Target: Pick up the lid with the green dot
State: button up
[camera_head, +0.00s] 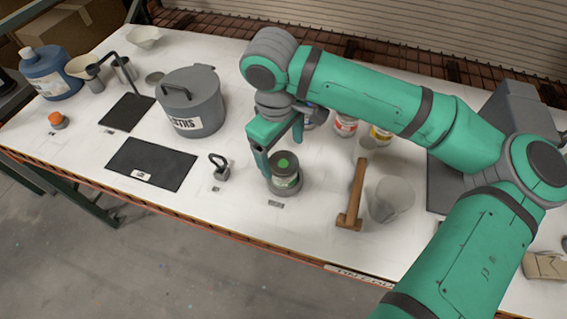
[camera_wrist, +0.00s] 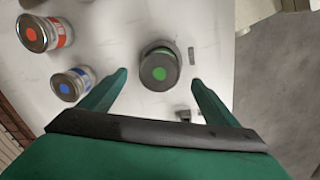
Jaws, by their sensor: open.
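The lid with the green dot (camera_head: 289,156) is dark grey and round, and sits on top of a small can with a green-marked label (camera_head: 287,182). In the wrist view the lid (camera_wrist: 159,60) lies near the middle, with its green dot facing the camera. My gripper (camera_head: 281,157) is open and points down at the can, one finger at the lid's left side and the other partly hidden behind it. In the wrist view my gripper (camera_wrist: 160,78) has its fingertips apart, one to each side of the lid. I cannot tell whether the fingers touch it.
Cans with a red dot (camera_wrist: 32,33) and a blue dot (camera_wrist: 72,88) stand nearby. A padlock (camera_head: 220,170), black mat (camera_head: 150,163) and grey pot (camera_head: 192,105) are to the left.

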aim_at(284, 164)
jog(key=f, duration=0.4)
jog(key=shift+w+d, duration=0.15)
jog(key=shift+w, duration=0.05)
jog(key=shift+c, duration=0.2)
jog(key=c, duration=1.1)
jog(key=shift+o, duration=0.2)
jog(key=shift+r, duration=0.6)
jog(key=s+r, duration=1.1)
jog(key=s, duration=0.3)
jog(key=shift+a+r, duration=0.4)
jog(key=shift+a, duration=0.05)
